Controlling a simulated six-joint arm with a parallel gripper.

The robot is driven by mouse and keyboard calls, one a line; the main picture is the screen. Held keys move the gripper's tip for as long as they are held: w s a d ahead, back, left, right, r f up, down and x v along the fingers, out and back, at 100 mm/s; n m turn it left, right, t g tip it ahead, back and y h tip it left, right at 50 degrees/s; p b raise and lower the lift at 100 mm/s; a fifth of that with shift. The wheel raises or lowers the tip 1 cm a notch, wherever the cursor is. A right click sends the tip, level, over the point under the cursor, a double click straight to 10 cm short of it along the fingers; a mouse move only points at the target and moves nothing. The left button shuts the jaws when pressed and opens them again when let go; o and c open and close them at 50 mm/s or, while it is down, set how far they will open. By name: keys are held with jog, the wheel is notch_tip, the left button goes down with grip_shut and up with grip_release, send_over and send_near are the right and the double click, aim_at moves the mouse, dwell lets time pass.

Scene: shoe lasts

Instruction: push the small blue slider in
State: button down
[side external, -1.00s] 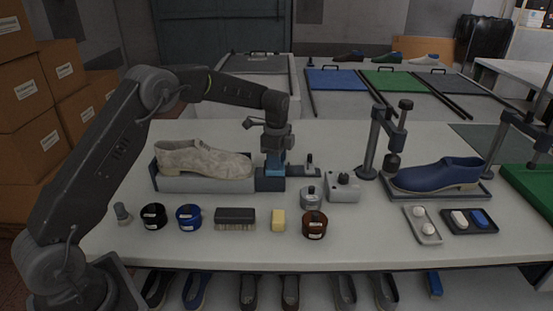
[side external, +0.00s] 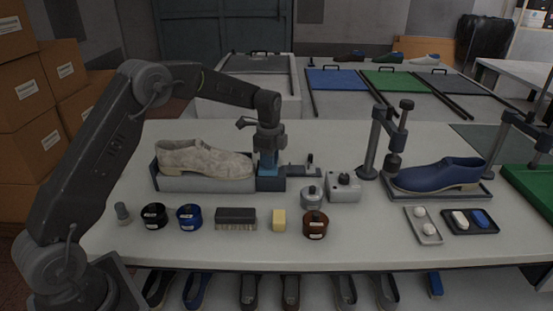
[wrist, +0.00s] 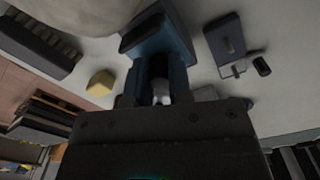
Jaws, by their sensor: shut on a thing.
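The small blue slider (side external: 268,171) stands at the dark blue-grey end block (side external: 271,184) of the shoe holder (side external: 205,184), just right of a pale mottled shoe (side external: 203,160). My gripper (side external: 267,159) points straight down and is shut on the slider, low over the block. In the wrist view my gripper (wrist: 160,85) reaches the blue end block (wrist: 157,35). The fingers hide most of the slider, so its exact seating cannot be told.
A small dark plate with a post (side external: 306,167) lies just right of the end block. A grey box with a knob (side external: 344,186), tins, a brush (side external: 236,217) and a yellow block (side external: 279,219) stand in front. A blue shoe (side external: 437,174) is at the right.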

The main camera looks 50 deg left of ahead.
jog(key=shift+s+a, duration=0.35)
jog(key=c, duration=1.3)
grip_release()
jog(key=shift+s, duration=0.1)
jog(key=shift+r, duration=0.1)
notch_tip(320, 180, up, 14)
jog(key=shift+f, duration=0.1)
